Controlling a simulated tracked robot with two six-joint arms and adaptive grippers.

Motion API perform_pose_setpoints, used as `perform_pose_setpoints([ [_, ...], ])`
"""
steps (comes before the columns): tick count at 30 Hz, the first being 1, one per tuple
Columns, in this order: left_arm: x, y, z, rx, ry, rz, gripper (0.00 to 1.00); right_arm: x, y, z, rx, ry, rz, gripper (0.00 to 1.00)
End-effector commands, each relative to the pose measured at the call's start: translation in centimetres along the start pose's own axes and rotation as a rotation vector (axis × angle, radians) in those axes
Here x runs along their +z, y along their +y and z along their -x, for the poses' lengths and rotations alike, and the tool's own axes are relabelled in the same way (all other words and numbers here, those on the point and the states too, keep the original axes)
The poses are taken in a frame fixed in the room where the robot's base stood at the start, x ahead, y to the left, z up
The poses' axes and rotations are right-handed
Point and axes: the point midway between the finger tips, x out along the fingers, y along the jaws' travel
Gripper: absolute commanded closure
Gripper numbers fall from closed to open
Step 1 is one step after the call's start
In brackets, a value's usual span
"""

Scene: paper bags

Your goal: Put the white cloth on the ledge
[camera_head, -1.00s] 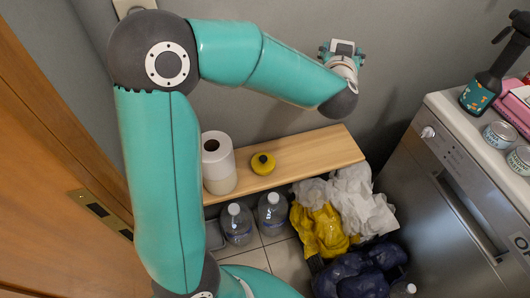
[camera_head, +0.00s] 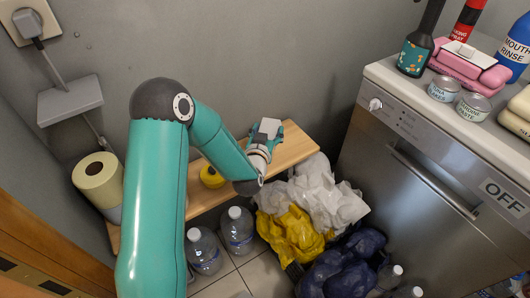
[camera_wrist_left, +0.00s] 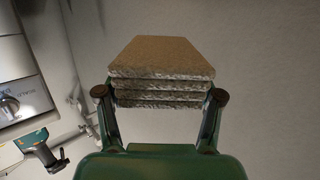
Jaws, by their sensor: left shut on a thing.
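The wooden ledge (camera_head: 293,148) runs low along the grey wall. My left gripper (camera_head: 266,136) is over its right part in the head view. It is shut on the folded white cloth (camera_head: 269,127), which shows as a small pale block between the fingers. In the left wrist view the cloth (camera_wrist_left: 162,58) is a layered stack, tan and grey in the shade, gripped from both sides. I cannot tell whether the cloth touches the ledge. My right gripper is not in view.
A paper roll (camera_head: 97,178) and a yellow round object (camera_head: 212,177) stand on the ledge. White bags (camera_head: 325,195), a yellow bag (camera_head: 290,233), dark blue bags (camera_head: 340,270) and bottles (camera_head: 237,228) crowd the floor in front. A steel appliance (camera_head: 430,170) stands at right.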

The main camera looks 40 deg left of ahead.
Motion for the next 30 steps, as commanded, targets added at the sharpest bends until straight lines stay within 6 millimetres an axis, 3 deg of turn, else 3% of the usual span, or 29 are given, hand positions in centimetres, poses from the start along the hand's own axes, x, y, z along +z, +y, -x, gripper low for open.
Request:
perform_pose_setpoints([
  [1,1.5,0.0,-0.3,-0.001,-0.004,-0.001,0.92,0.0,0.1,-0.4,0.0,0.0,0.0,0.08],
  [3,2.6,0.0,-0.5,-0.001,-0.003,-0.001,0.92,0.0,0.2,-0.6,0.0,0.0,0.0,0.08],
  [11,4.4,0.0,-1.0,-0.001,0.001,-0.001,0.92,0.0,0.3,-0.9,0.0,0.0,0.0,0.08],
  [18,7.7,0.0,-1.6,0.0,-0.001,-0.001,0.92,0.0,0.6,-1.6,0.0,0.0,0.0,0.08],
  [30,8.2,0.1,-1.7,0.0,0.002,-0.001,0.92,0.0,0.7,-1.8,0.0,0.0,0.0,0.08],
])
